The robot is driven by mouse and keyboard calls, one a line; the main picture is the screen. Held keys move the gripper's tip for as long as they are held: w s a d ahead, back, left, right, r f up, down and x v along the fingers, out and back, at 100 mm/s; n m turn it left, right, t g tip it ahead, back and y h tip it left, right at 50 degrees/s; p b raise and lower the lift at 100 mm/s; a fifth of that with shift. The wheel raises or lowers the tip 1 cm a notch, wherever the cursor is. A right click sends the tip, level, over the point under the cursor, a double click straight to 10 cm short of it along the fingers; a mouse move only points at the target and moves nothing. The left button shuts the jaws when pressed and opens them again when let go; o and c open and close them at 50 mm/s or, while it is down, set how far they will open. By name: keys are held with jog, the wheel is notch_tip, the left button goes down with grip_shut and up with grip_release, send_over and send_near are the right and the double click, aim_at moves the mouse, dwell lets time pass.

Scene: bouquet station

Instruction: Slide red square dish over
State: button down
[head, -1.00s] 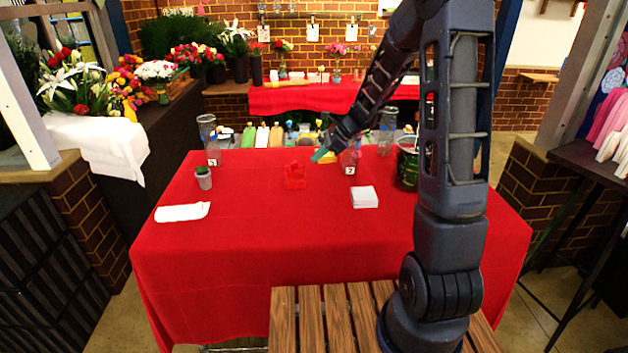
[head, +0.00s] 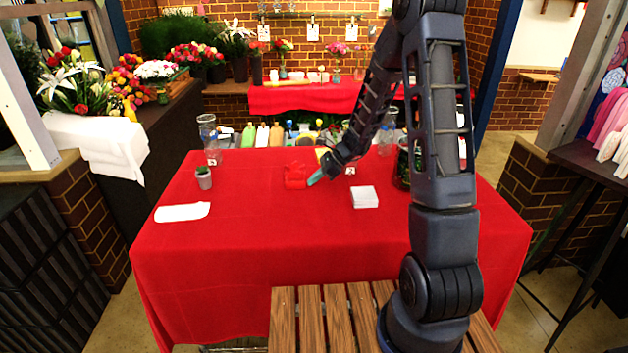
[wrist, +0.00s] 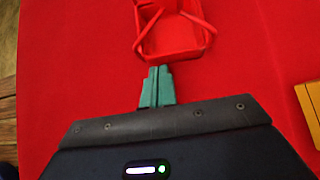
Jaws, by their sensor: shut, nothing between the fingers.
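The red square dish (head: 294,177) is on the red tablecloth near the middle of the table's far half. The wrist view shows it at the top as a shallow red tray (wrist: 172,40) with thin red bars slanting over it. My gripper (head: 312,181) is low over the cloth, just right of the dish in the head view. In the wrist view its teal fingers (wrist: 157,70) are together and empty, with their tips close to the dish's near edge. I cannot tell whether they touch it.
A white square stack (head: 365,198) lies right of the gripper. A potted cactus (head: 204,178), a folded white cloth (head: 182,212) and a glass vase (head: 208,135) are on the left. A yellow block (wrist: 309,112) shows in the wrist view. The table's front is clear.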

jog(key=shift+a, duration=0.1)
jog(key=a, duration=1.6)
jog(key=shift+a, duration=0.1)
dwell(0.4)
